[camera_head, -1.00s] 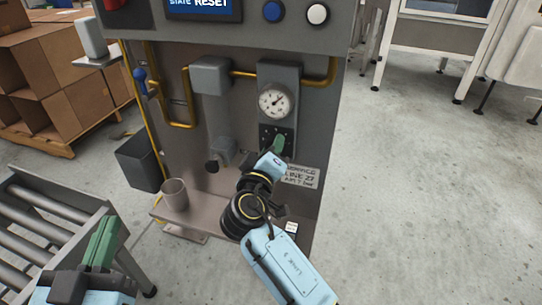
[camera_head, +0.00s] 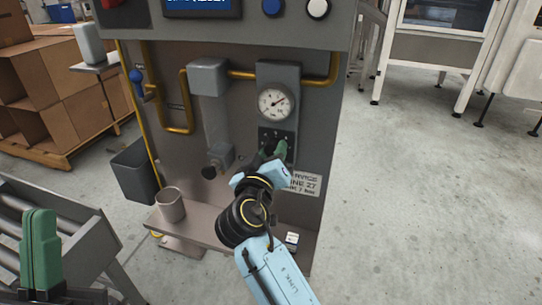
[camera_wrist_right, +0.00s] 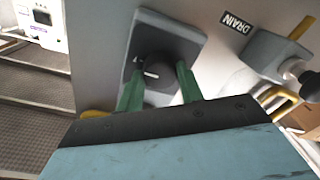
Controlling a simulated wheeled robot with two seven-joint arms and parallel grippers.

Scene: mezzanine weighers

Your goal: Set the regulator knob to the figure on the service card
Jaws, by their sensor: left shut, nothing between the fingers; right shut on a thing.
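The regulator knob (camera_wrist_right: 157,70) is dark and round with a white mark, on a grey square plate in the right wrist view. My right gripper (camera_wrist_right: 158,75) is shut on it, one green finger on each side. In the head view my right gripper (camera_head: 275,150) hides the knob on the dark plate below the round gauge (camera_head: 273,102). The gauge needle points up and to the right. The service card (camera_head: 306,183) is right of my right wrist, partly covered; its small last line is hard to read. My left gripper (camera_head: 41,225) is shut and empty at lower left.
A grey cup (camera_head: 171,203) stands on the cabinet's ledge. Yellow pipes and a blue-handled valve (camera_head: 137,76) run along the panel. A roller conveyor (camera_head: 85,240) is at lower left. A DRAIN label (camera_wrist_right: 237,23) shows in the right wrist view. Floor at right is clear.

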